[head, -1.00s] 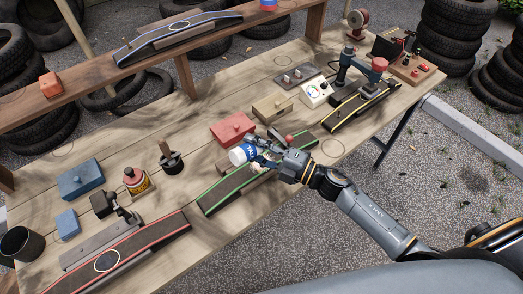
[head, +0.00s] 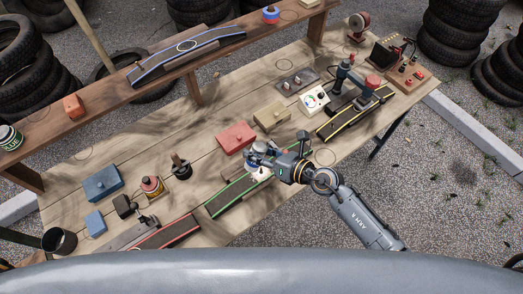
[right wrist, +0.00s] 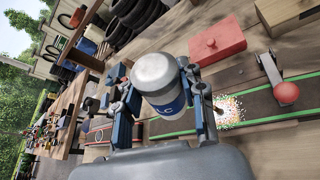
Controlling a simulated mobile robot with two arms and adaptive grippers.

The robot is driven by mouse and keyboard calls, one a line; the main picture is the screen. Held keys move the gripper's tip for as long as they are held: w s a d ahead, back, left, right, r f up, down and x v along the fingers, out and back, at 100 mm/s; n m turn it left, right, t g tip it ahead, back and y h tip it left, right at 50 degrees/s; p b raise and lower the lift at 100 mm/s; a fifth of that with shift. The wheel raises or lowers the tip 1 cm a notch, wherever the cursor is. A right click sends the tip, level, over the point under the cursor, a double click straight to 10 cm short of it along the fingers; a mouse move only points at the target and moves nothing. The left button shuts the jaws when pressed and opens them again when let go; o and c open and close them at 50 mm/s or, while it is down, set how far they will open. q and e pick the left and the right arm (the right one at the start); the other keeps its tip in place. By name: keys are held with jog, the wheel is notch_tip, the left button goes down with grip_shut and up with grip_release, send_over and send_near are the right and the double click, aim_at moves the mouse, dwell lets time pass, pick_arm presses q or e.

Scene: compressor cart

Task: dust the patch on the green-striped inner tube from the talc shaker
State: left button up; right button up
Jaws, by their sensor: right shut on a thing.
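My right gripper (head: 264,158) is shut on the talc shaker (head: 255,173), a white container with a blue label. In the right wrist view the shaker (right wrist: 160,82) is tipped over between the fingers (right wrist: 157,95), its plain grey-white end towards the camera. It is held above the green-striped inner tube (head: 230,196), which lies on the bench. White specks (right wrist: 230,112) lie on and around the patch area of the tube (right wrist: 265,116), just beside the shaker. The shaker's other end is hidden. My left gripper is not in view.
A red box (head: 236,137) sits behind the tube. A red-knobbed lever (right wrist: 286,92) stands close to the specks. The red-striped tube (head: 168,232) lies at left, the yellow-striped tube (head: 345,118) at right. The blue-striped tube (head: 187,46) is on the raised shelf.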

aim_at(261, 146)
jog(key=r+n+g+b, duration=0.1)
jog(key=n, duration=0.1)
jog(key=r+n+b, duration=0.1)
jog(key=r+n, duration=0.1)
jog(key=d+r+n+g+y+b, duration=0.1)
jog(key=r+n+b, duration=0.1)
jog(key=n, duration=0.1)
jog(key=shift+w+r+g, duration=0.15)
jog(key=shift+w+g, duration=0.15)
jog(key=shift+w, duration=0.1)
jog(key=shift+r+n+g+b, duration=0.35)
jog(key=shift+r+n+g, duration=0.15)
jog(key=shift+r+n, duration=0.4)
